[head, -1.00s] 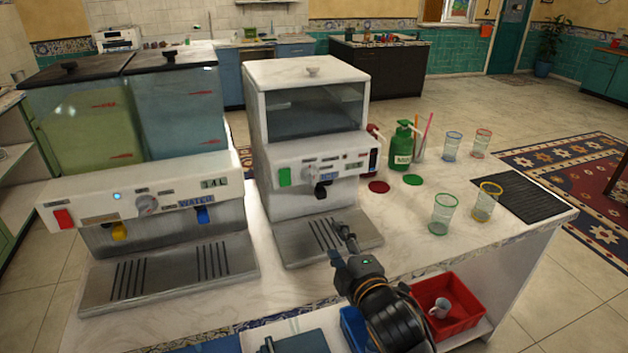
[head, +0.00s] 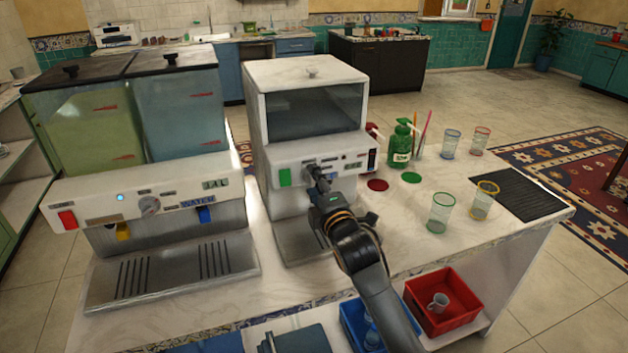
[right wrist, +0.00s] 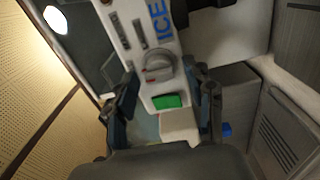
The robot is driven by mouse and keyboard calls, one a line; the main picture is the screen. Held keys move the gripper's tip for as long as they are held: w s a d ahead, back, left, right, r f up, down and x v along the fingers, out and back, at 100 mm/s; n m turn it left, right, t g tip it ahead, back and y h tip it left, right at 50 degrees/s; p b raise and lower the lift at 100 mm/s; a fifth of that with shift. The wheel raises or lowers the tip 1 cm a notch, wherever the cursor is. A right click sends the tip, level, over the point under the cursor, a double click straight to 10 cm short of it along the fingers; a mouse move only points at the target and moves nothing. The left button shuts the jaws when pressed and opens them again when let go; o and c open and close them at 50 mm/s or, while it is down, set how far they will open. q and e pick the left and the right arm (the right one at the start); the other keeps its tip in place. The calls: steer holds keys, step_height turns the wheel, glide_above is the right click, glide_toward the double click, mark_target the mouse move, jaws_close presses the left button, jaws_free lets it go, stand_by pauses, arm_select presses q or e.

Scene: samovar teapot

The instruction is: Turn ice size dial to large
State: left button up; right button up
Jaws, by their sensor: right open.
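The white ice machine (head: 330,74) stands in the middle of the counter, with a front panel of small labels and a green switch (head: 285,177). Its grey round dial (right wrist: 158,66) shows in the right wrist view beside the blue ICE lettering, with the green switch (right wrist: 166,101) close by. My right gripper (head: 318,178) is at the panel, in front of the dial and partly hiding it in the head view. In the right wrist view its open fingers (right wrist: 168,84) lie on either side of the dial. I cannot tell contact or the dial's exact setting. My left gripper is not in view.
A two-tank drink dispenser (head: 150,200) stands left of the ice machine. Red (head: 440,312) and blue bins sit on the shelf below the counter.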

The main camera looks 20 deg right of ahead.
steer(key=shift+w, duration=0.35)
steer(key=shift+c, duration=0.4)
jaws_close()
